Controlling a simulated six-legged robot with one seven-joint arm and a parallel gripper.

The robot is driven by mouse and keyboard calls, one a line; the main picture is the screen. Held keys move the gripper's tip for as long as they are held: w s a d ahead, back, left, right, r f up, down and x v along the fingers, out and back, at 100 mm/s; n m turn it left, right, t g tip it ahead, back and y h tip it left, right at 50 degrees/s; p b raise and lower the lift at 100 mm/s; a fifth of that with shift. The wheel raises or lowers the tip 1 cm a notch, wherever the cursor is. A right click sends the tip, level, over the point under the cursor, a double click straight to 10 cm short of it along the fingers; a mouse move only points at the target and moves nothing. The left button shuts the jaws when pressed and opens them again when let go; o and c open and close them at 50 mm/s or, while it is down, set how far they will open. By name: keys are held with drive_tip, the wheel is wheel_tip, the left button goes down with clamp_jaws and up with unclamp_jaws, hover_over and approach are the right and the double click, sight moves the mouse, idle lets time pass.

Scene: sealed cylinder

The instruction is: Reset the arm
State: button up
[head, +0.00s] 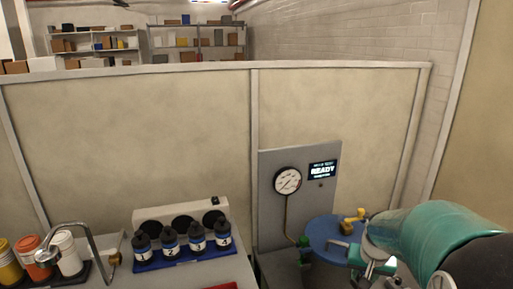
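My arm (440,232), teal and dark, reaches in from the right edge. Its end, with my gripper (362,256), is low at the right, beside and partly over a round blue lid or disc (325,236). The fingers are small and partly hidden, so I cannot tell whether they are open or shut, or whether they touch the disc. A yellow fitting (350,221) sits at the disc's right side, close to the gripper.
A grey panel with a dial gauge (287,181) and a screen reading READY (323,170) stands behind the disc. Several dark bottles stand in a blue tray (160,264). A curved metal tap (82,229) and colored jars (40,262) are at left. A partition (140,130) closes the back.

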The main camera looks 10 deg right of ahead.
drive_tip(key=s+a+r+n+t, duration=0.1)
drive_tip(key=s+a+r+n, duration=0.1)
drive_tip(key=s+a+r, duration=0.2)
drive_tip(key=s+a+r+n+y, duration=0.1)
drive_tip(key=s+a+r, duration=0.3)
drive_tip(key=a, duration=0.7)
drive_tip(key=s+a+r+n+t, duration=0.1)
drive_tip(key=s+a+r+n, duration=0.2)
drive_tip(key=a, duration=0.5)
drive_tip(key=shift+s+r+t+y, duration=0.3)
drive_tip(key=shift+s+r, duration=0.25)
drive_tip(key=shift+s, duration=0.65)
